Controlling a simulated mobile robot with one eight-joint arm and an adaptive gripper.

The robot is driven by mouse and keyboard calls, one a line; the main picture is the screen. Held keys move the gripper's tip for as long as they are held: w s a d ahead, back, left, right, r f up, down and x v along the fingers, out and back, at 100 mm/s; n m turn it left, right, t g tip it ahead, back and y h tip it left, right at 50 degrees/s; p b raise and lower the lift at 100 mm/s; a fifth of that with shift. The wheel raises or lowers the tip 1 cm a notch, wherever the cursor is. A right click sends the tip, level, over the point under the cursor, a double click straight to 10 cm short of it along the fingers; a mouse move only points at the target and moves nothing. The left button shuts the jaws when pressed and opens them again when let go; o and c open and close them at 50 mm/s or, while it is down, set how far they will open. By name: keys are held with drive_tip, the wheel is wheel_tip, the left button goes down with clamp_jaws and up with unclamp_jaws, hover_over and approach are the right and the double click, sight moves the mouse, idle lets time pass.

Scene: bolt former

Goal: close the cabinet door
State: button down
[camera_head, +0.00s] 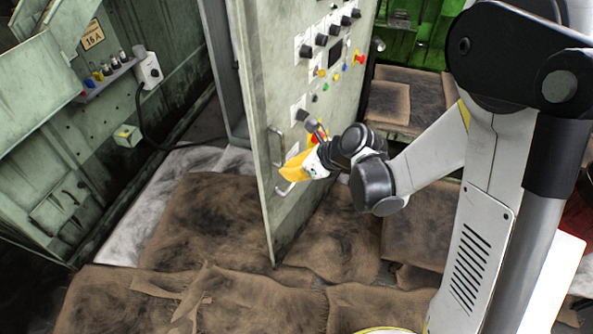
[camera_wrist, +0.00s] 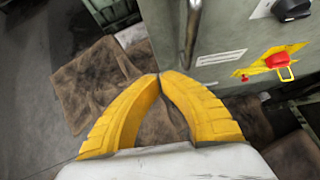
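The cabinet door (camera_head: 248,75) is a tall, worn grey-green panel with knobs and buttons on its face. It stands open in the middle of the head view. A metal handle (camera_head: 276,150) is near its left edge; the handle also shows in the wrist view (camera_wrist: 190,32). My gripper (camera_head: 284,174) has yellow fingers and is in front of the door's face by the handle. In the wrist view its fingertips (camera_wrist: 158,76) meet with nothing seen between them, just below the handle's end. Whether they touch the door is unclear.
A green cabinet interior (camera_head: 100,120) with a small shelf, a white box (camera_head: 148,70) and a black cable is at left. Brown stained cloths (camera_head: 210,225) cover the floor below the door. A red switch on a yellow plate (camera_wrist: 277,62) is right of the handle.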

sight(262, 169)
drive_tip(key=w+a+f, duration=0.1)
drive_tip(key=w+a+b, duration=0.1)
drive_tip(key=w+a+f+b, duration=0.1)
drive_tip(key=a, duration=0.1)
drive_tip(key=shift+a+f, duration=0.1)
drive_tip(key=shift+f, duration=0.25)
drive_tip(key=shift+w+a+r, duration=0.1)
drive_tip(key=shift+w+a, duration=0.3)
drive_tip(key=shift+a, duration=0.15)
